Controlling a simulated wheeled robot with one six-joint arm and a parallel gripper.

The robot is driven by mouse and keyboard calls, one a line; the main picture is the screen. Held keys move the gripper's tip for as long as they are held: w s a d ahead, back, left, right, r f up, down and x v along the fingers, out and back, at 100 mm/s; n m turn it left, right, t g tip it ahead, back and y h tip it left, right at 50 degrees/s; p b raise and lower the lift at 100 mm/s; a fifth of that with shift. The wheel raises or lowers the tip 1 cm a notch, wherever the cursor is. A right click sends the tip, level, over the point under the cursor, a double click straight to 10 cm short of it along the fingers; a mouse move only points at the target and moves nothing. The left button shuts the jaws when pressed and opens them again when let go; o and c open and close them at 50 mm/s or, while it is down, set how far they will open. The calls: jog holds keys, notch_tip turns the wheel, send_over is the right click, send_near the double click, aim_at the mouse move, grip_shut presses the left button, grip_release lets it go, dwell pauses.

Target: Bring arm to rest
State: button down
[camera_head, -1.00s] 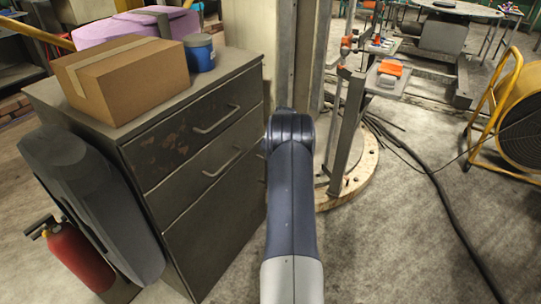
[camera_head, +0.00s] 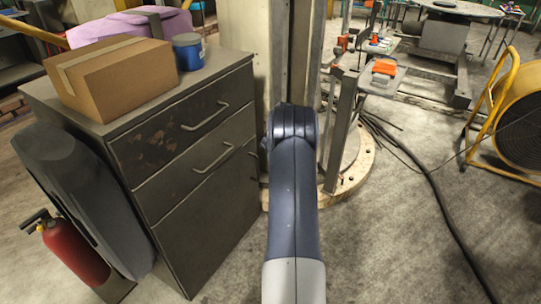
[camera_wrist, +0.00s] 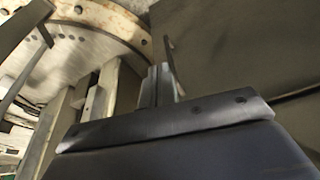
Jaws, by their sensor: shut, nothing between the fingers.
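My arm, dark blue with a light grey section, reaches forward up the middle of the head view, its elbow bent just right of the grey drawer cabinet (camera_head: 215,180). My gripper is hidden in the head view. In the wrist view my gripper (camera_wrist: 158,82) shows its two narrow fingers together, shut and empty, beyond its dark body. No object is in its grasp. The fingers point toward a dark flat surface and a pale round plate; I cannot tell the gap to either.
A cardboard box (camera_head: 108,75) and a blue tub (camera_head: 188,51) sit on the cabinet. A red extinguisher (camera_head: 72,250) stands at left. A column on a round base plate (camera_head: 350,178) stands close beyond my arm. A yellow-framed fan (camera_head: 515,115) is at right. Floor between is open, crossed by cables.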

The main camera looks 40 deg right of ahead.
jog(key=p+v, duration=0.1)
jog(key=v, duration=0.7)
jog(key=shift+r, duration=0.15)
